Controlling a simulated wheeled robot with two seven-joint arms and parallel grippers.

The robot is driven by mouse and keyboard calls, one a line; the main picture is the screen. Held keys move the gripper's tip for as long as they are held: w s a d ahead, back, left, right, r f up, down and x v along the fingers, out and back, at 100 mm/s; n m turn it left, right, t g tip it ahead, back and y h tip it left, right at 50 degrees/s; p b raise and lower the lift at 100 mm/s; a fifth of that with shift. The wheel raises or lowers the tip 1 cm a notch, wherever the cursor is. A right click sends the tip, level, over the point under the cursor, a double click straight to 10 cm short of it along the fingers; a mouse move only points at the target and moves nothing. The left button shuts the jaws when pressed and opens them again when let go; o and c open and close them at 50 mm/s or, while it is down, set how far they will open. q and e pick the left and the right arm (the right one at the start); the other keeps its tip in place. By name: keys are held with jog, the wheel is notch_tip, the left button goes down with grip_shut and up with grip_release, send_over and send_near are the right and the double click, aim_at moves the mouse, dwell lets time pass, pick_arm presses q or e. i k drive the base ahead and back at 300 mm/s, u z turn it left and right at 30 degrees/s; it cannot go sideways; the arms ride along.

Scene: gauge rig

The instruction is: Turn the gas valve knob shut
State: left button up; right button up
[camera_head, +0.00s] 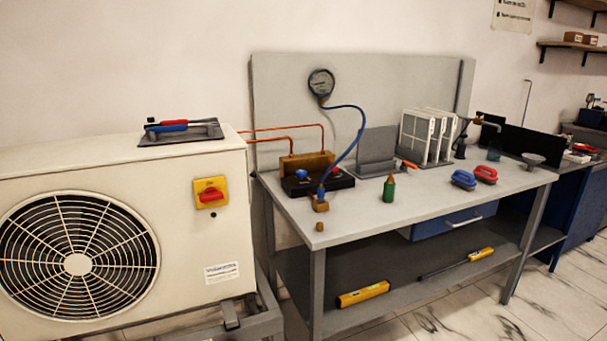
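A brass manifold block (306,163) stands at the left end of the grey workbench, behind a black base (317,184). A blue knob (301,174) and a red knob (333,170) show on the black base. Neither of my grippers is in view.
A white outdoor unit (220,265) with a red rotary switch (211,195) stands left of the workbench (420,202). Copper pipes (285,128) link it to the manifold.

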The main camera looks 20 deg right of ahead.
aim_at(301, 175)
jog(key=z, duration=2.2)
jog(key=i, duration=1.7)
jog(key=u, duration=2.7)
